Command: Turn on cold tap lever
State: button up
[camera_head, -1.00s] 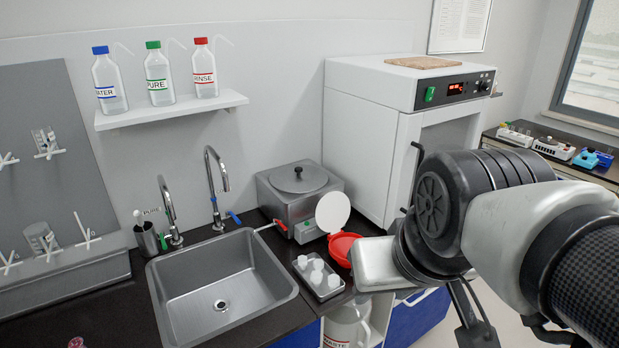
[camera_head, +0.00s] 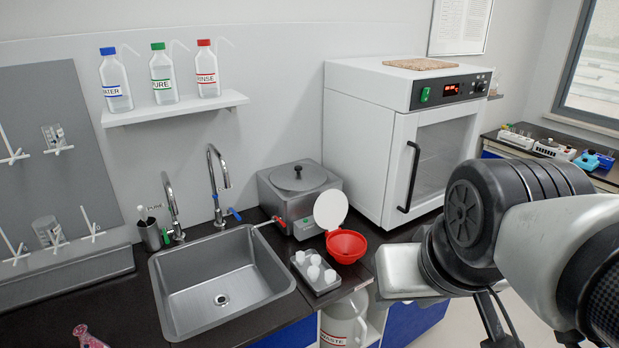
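The tall gooseneck tap (camera_head: 213,180) stands behind the sink, upright, with its spout over the basin. A small blue lever (camera_head: 234,214) sticks out from its base to the right; I take it for the cold tap lever. A shorter tap (camera_head: 172,208) stands to its left with a green lever (camera_head: 166,236) at its base. The steel sink (camera_head: 265,280) lies in front, and no water stream shows. My arm comes in from the right, well to the right of the taps and touching neither. My gripper's fingers are not visible.
A steel bath (camera_head: 300,196) with a red valve (camera_head: 280,222), a red funnel (camera_head: 346,244) and a tray of small white cups (camera_head: 318,285) stand right of the sink. An oven (camera_head: 360,130) stands behind my arm. A shelf (camera_head: 180,109) with bottles hangs above the taps.

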aim_at(230, 210)
jog(key=i+l+u, duration=0.1)
jog(key=i+u, duration=0.4)
jog(key=i+l+u, duration=0.25)
jog(key=u, duration=0.25)
jog(key=i, duration=0.05)
